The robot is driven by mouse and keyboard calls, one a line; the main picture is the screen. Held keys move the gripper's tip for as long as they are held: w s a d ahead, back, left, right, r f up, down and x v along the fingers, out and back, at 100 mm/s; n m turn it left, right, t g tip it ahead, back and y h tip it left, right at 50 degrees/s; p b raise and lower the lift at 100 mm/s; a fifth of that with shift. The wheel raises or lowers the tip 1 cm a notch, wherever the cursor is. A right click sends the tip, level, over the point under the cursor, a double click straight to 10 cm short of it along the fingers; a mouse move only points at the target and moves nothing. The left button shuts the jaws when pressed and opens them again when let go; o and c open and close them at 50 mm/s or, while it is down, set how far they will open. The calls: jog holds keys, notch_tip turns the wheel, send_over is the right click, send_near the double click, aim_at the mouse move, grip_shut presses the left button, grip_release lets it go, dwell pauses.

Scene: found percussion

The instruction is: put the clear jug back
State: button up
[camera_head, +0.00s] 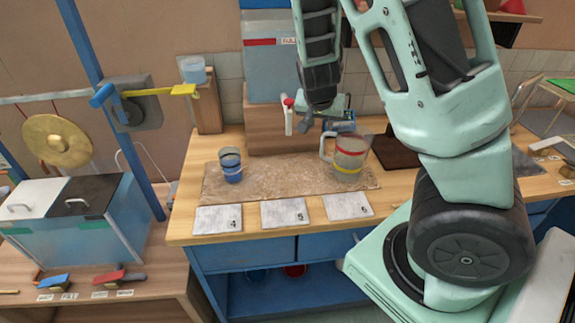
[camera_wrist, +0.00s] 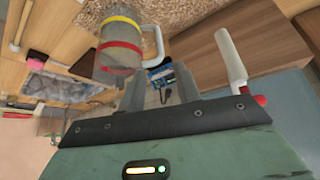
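The clear jug (camera_head: 350,158) stands upright on a speckled brown mat (camera_head: 270,185) on the wooden bench. It has a red band, a yellow band and a pale handle on its left. My gripper (camera_head: 320,125) is above and behind it, to the left. In the wrist view the jug (camera_wrist: 121,50) lies beyond the fingers to the upper left, its handle pointing right. My gripper (camera_wrist: 160,92) has its two fingers apart there with nothing between them. The jug seems apart from the fingers.
A cup with blue bands (camera_head: 231,165) stands on the mat's left. Numbered grey tiles (camera_head: 285,213) line the bench front. A white, red-ended piece (camera_wrist: 230,60) is close by my gripper's right side. A wooden block (camera_head: 262,125) stands behind the mat. The mat's middle is clear.

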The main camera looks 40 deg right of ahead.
jog(key=s+a+r+n+g+y, duration=0.1)
jog(key=s+a+n+y, duration=0.15)
jog(key=a, duration=0.55)
jog(key=s+a+n+y, duration=0.15)
jog(key=a+n, duration=0.25)
jog(key=a, duration=0.5)
jog(key=s+a+r+n+g+y, duration=0.1)
jog(key=s+a+n+y, duration=0.15)
jog(key=a, duration=0.55)
jog(key=s+a+r+n, duration=0.2)
jog(key=s+a+n, duration=0.3)
jog(key=s, duration=0.3)
jog(key=s+a+r+n+g, duration=0.1)
jog(key=s+a+n, duration=0.3)
jog(key=s, duration=0.4)
jog(key=shift+a+r+n+h, duration=0.45)
jog(key=shift+a+r, duration=0.15)
jog(key=shift+r, duration=0.3)
